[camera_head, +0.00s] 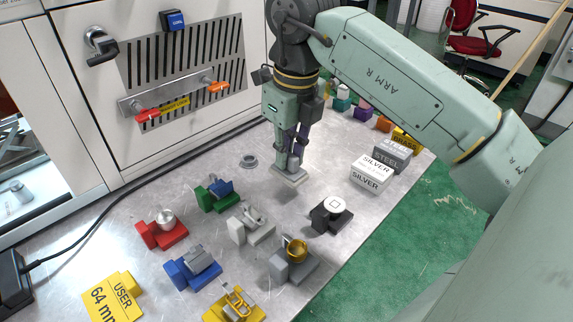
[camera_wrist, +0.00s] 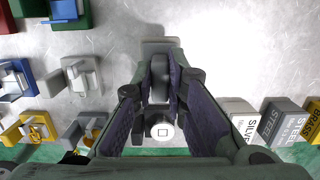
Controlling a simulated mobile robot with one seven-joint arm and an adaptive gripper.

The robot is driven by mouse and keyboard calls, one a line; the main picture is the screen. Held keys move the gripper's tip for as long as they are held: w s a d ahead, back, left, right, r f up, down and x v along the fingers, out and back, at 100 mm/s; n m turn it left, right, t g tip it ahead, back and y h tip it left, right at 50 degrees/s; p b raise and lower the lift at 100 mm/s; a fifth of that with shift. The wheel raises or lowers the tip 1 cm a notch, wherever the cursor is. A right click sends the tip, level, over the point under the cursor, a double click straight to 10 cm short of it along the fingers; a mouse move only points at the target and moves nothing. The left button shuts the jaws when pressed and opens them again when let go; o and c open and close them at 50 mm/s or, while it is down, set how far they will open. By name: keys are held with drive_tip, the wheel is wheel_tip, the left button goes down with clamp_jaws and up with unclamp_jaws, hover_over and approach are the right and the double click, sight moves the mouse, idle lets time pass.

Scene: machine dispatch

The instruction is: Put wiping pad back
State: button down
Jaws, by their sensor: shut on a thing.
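The wiping pad (camera_head: 289,177) is a flat pale grey block with an upright handle. My gripper (camera_head: 294,150) points down and is shut on its handle, at the middle of the metal table. The pad is at or just above the tabletop; I cannot tell whether it touches. In the wrist view the pad (camera_wrist: 158,45) shows beyond the fingertips of my gripper (camera_wrist: 159,82), its handle between them. The fingers hide part of the handle. No stand is clearly marked as the pad's place.
Coloured stands holding parts, including red (camera_head: 165,233), green (camera_head: 217,196), blue (camera_head: 192,270) and black (camera_head: 331,213), cover the near table (camera_head: 110,245). Labelled blocks, SILVER (camera_head: 371,172) and STEEL (camera_head: 392,153), stand right. The machine front borders the table.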

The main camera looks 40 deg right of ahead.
sight(292, 157)
wheel_tip(292, 157, down, 3)
drive_tip(key=shift+f, duration=0.2)
drive_tip(key=c, duration=1.6)
unclamp_jaws()
drive_tip(key=shift+r, duration=0.1)
drive_tip(key=r, duration=0.4)
drive_tip(key=s+r, duration=0.1)
drive_tip(key=r, duration=0.6)
drive_tip(key=shift+s+r, duration=0.15)
drive_tip(key=shift+r, duration=0.25)
